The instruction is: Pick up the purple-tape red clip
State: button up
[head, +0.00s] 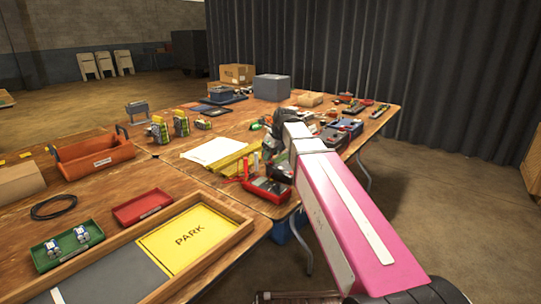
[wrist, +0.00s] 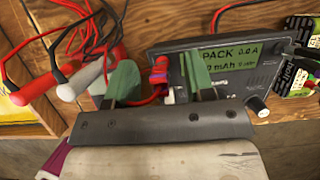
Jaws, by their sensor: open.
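The red clip (wrist: 159,68) with a band of purple tape shows in the wrist view, between the fingers of my gripper (wrist: 160,80). My gripper is open, with one green fingertip on each side of the clip. I cannot tell whether either finger touches it. A red cable runs from the clip's left side, and its lower end is hidden behind the gripper body. Just right of the clip is a dark charger (wrist: 216,58) with a green screen; the right finger overlaps its front. In the head view my gripper (head: 281,160) is above the red-and-black charger (head: 267,190), and the clip cannot be made out.
Red and grey handles (wrist: 60,85) with tangled cables lie left of the gripper. Battery packs (wrist: 297,75) are at the right. The table edge is close below. In the head view, a yellow strip (head: 228,165), an orange tray (head: 95,155) and a PARK board (head: 187,238) are on the table.

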jog(key=shift+c, duration=0.3)
jog(key=c, duration=0.8)
jog(key=shift+o, duration=0.2)
jog(key=shift+r, duration=0.15)
jog(key=shift+r, duration=0.6)
jog(key=r, duration=0.2)
jog(key=a+r, duration=0.1)
jog(key=shift+s+r, duration=0.2)
jog(key=shift+s, duration=0.15)
jog(key=s+a+r, duration=0.5)
jog(key=a+r, duration=0.1)
jog(key=a, duration=0.3)
